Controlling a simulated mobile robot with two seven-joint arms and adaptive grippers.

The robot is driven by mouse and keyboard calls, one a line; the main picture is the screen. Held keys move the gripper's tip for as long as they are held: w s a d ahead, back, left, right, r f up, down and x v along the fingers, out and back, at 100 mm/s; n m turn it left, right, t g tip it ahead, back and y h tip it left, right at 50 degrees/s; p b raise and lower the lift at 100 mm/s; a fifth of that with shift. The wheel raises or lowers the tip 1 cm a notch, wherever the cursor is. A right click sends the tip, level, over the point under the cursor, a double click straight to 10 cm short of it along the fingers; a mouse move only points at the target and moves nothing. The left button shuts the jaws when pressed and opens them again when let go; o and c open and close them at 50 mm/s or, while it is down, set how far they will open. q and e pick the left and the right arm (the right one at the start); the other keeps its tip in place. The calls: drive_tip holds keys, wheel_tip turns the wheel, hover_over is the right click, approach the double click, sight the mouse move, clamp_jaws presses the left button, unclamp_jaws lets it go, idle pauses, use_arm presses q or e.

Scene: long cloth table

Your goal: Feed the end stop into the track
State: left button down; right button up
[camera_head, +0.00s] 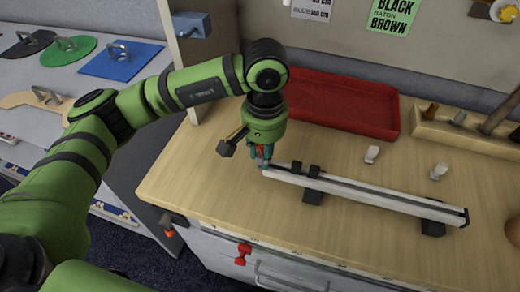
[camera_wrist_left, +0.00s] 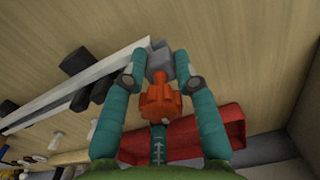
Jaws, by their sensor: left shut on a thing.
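The track (camera_head: 375,195) is a long pale rail raised on dark blocks, running from the middle of the table toward the lower right. My left gripper (camera_head: 262,163) points down at its left end. In the left wrist view, the teal fingers of this gripper (camera_wrist_left: 161,78) are shut on a small grey block, the end stop (camera_wrist_left: 160,60). An orange knob-like part (camera_wrist_left: 160,103) shows between the fingers. The end stop lies right at the end of the track (camera_wrist_left: 80,90); I cannot tell whether any of it is inside. My right gripper is out of view.
Black pieces (camera_head: 313,171) sit on the track near its left end, and a dark cap (camera_head: 464,217) at its right end. A red tray (camera_head: 340,104) lies behind. Small pale clips (camera_head: 372,154) lie between. The table's left front is clear.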

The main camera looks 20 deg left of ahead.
use_arm(q)
drive_tip(key=shift+d+b, duration=0.45)
drive_tip(key=shift+d, duration=1.15)
drive_tip(key=c, duration=0.9)
unclamp_jaws()
wheel_tip(320, 180, up, 12)
drive_tip(key=shift+r, duration=0.1)
